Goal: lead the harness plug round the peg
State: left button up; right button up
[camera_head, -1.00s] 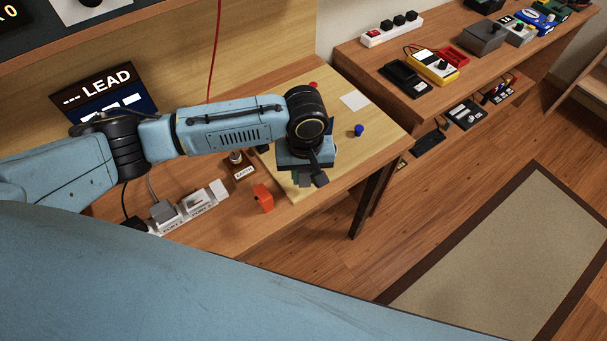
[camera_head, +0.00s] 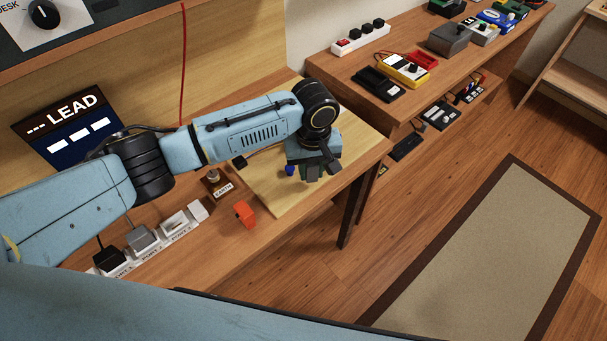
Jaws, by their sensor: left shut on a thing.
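My left gripper (camera_head: 312,172) points down over the pale wooden board (camera_head: 277,203) on the bench. It is shut on the harness plug, which is mostly hidden by the fingers and the wrist. A dark cable runs from a small black block (camera_head: 240,162) on the board toward the gripper, passing behind my arm. A small blue peg (camera_head: 290,170) shows just left of the fingers; I cannot tell whether the cable touches it. Other pegs on the board are hidden behind my wrist. My right gripper is not in view.
An orange block (camera_head: 244,214) stands near the board's front left corner, beside an EARTH post (camera_head: 214,177). A LEAD display (camera_head: 67,126) stands behind. The board's right part is clear.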

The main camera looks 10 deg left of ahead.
pick_arm(q)
jog(key=shift+w+d+b, duration=0.75)
jog(key=shift+w+d, duration=0.35)
jog(key=shift+w, duration=0.25)
jog(key=shift+w+d+b, duration=0.75)
jog(key=shift+w+b, duration=0.05)
jog(key=shift+w, duration=0.2)
